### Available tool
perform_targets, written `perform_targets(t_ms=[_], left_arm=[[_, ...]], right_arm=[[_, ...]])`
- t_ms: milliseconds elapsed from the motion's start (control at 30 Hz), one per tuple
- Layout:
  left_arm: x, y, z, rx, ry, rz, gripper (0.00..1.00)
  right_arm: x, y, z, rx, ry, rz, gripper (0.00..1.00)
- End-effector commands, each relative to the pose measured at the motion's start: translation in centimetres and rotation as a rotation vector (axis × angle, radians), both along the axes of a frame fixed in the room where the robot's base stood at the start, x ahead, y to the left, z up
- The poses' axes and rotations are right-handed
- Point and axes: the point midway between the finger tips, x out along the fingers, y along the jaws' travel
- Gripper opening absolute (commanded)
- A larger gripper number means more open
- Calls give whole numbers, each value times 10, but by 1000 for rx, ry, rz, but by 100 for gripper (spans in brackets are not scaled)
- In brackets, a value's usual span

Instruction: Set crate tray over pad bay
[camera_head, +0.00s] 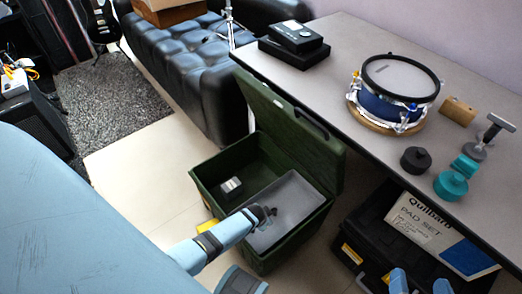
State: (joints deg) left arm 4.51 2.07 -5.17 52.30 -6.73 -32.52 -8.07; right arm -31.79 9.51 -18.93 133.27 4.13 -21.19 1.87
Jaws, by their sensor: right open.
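The dark green crate (206,190) stands on the floor beside the table, its lid (290,130) raised on the table side. A grey rectangular tray (292,203) lies in its right part. The left part is uncovered, with a small grey-white block (231,185) in it. I cannot tell which part is the pad bay. My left gripper (263,214), small and dark, is at the tray's near left edge; whether it grips the tray is unclear. My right gripper (420,286) is open at the bottom edge, in front of a black case, its fingers apart.
A black sofa (185,70) stands behind the crate.

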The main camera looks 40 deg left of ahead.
Motion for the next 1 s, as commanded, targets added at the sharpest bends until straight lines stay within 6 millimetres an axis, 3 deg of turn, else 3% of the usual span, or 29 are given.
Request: perform_targets(t_ms=[567, 600, 700, 1000], left_arm=[[0, -2, 0, -1, -1, -1, 0], [0, -2, 0, -1, -1, -1, 23], [0, -2, 0, -1, -1, -1, 44], [0, -1, 2, 0, 0, 0, 44]], right_arm=[[0, -2, -3, -11, 16, -4, 85], [0, -2, -3, -11, 16, -4, 85], [-1, -2, -3, -10, 16, -4, 85], [-1, -2, -2, -10, 16, -3, 85]])
